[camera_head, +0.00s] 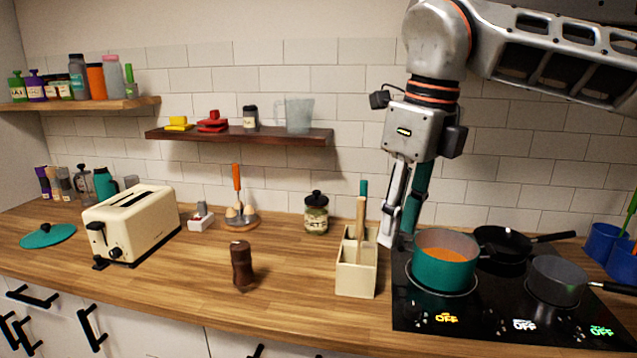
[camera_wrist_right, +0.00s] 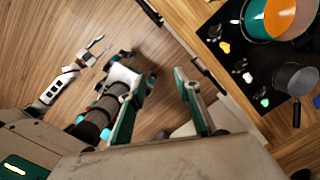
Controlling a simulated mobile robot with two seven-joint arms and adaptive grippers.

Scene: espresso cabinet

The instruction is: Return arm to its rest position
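My right arm comes in from the upper right of the head view. Its gripper (camera_head: 400,225) points down and overlaps the gap between the utensil holder and the teal pot in the picture. In the right wrist view its two teal fingers (camera_wrist_right: 168,100) stand apart with nothing between them, so it is open and empty. Below them I see wooden floor and the cabinet fronts, so the gripper hangs in front of the counter. My left arm is not in the head view. What looks like its gripper (camera_wrist_right: 92,52) shows small in the wrist view, too unclear to judge.
A teal pot (camera_head: 444,274) with orange contents and a grey saucepan (camera_head: 556,282) stand on the black hob, beside a black pan (camera_head: 503,243). The utensil holder (camera_head: 356,279), pepper mill (camera_head: 241,264) and toaster (camera_head: 134,226) stand on the counter (camera_head: 296,277).

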